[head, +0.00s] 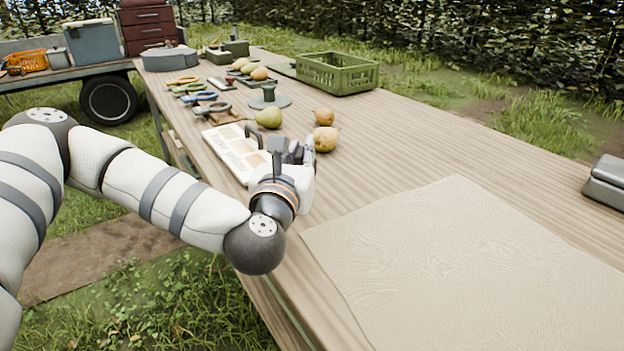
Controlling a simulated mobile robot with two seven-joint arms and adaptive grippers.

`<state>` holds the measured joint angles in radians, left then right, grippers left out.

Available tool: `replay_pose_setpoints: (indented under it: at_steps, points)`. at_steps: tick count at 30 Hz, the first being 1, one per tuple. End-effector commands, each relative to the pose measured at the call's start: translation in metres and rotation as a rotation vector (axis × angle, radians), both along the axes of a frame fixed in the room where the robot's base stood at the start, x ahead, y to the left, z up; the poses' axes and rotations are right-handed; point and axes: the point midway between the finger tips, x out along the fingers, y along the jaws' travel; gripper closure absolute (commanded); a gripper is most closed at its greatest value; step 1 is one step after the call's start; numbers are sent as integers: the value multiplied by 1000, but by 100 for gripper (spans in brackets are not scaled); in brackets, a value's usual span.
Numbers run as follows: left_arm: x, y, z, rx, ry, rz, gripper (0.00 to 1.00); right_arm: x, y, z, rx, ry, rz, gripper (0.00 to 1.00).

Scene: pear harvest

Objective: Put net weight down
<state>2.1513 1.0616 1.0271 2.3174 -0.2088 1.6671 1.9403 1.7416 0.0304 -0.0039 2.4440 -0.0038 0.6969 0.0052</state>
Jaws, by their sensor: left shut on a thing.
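My left gripper (290,152) is over the table's near left part, beside the open booklet (238,150) and just in front of the pears. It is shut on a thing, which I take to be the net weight. The hand and fingers hide most of that thing, so its shape and whether it touches the table cannot be told. My right gripper is not in view.
The long wooden table (430,140) holds a pale sheet (480,270) with clear room on it. A green pear (269,117), yellow pears (326,138), a round grey stand (268,97), tools and a green crate (337,73) lie farther back. Grey blocks (606,182) sit at right.

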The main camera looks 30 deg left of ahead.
Motion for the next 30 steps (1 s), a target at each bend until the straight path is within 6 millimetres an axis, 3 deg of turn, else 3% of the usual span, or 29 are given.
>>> replay_pose_setpoints:
  at_steps: [5, 10, 21, 22, 24, 30]
  points:
    - [12, -7, -15, 1, -3, 0, 100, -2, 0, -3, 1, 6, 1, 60]
    - [14, -8, -46, 0, -1, 1, 100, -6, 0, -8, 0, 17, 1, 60]
    - [14, -7, -52, 0, -4, 0, 100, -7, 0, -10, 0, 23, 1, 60]
    - [14, -7, -52, 0, -3, 0, 83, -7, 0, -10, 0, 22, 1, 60]
    - [14, -7, -51, 0, -3, 0, 67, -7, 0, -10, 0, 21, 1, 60]
    - [14, -7, -51, 0, -3, 0, 67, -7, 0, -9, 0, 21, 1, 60]
